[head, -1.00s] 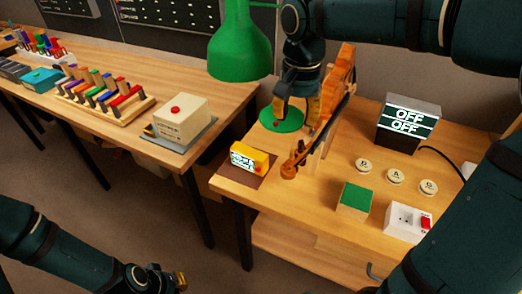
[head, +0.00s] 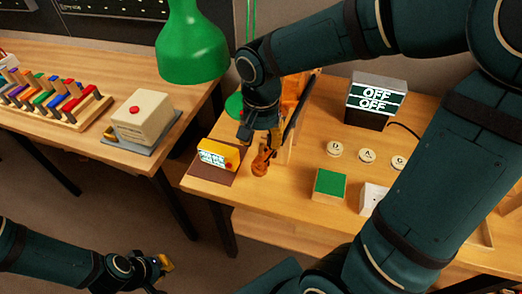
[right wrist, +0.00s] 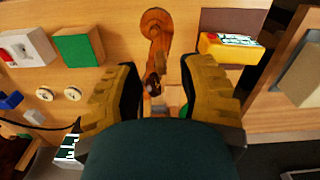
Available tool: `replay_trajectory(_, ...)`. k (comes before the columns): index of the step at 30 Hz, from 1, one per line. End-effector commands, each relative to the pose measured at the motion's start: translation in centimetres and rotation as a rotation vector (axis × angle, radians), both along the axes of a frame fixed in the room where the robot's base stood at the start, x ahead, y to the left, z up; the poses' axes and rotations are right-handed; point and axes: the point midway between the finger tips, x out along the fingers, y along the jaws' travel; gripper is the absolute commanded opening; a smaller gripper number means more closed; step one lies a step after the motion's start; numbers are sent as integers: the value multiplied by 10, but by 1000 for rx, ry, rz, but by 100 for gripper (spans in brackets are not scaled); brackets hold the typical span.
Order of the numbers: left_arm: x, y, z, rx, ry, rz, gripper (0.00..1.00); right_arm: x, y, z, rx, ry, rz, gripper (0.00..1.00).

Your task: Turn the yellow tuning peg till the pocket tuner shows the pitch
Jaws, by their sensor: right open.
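The violin's brown scroll and pegbox (head: 262,160) stick out toward the front of the right bench; the scroll also shows in the right wrist view (right wrist: 156,22). Dark pegs show at the pegbox, but I cannot make out a yellow one. The yellow pocket tuner (head: 218,154) stands left of the scroll with its display lit, its text too small to read; it also shows in the right wrist view (right wrist: 230,50). My right gripper (right wrist: 160,75) is open and empty, its fingers either side of the pegbox, apart from it. My left gripper (head: 165,264) hangs low, away from the bench; its jaws are unclear.
A display box (head: 376,98) reading OFF twice stands at the back. Round D, A and G buttons (head: 367,156), a green-topped block (head: 329,184) and a white switch box (head: 372,197) are to the right. A green lamp (head: 192,45) hangs at the left.

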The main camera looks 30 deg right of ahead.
Motion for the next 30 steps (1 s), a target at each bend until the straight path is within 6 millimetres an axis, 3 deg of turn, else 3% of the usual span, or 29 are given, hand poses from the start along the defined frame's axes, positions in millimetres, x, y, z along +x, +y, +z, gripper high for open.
replay_trajectory(3, -1, 0, -5, -1, 3, -2, 0, 0, 0, -20, -1, 3, 0, 39)
replay_trajectory(7, -2, -1, -7, -1, 5, -4, 0, 0, 0, -32, 0, 3, 1, 39)
replay_trajectory(20, -3, -1, -8, -1, 5, -5, 0, 0, 0, -38, 0, 0, 1, 39)
replay_trajectory(23, -3, -1, -8, -2, 6, -4, 0, 0, 0, -38, 0, 0, 1, 4)
replay_trajectory(24, -3, -1, -8, -2, 6, -4, 0, 0, 0, -38, 0, 0, 1, 0)
replay_trajectory(30, -3, -1, -8, -2, 6, -4, 0, 0, 0, -38, 0, 0, 1, 0)
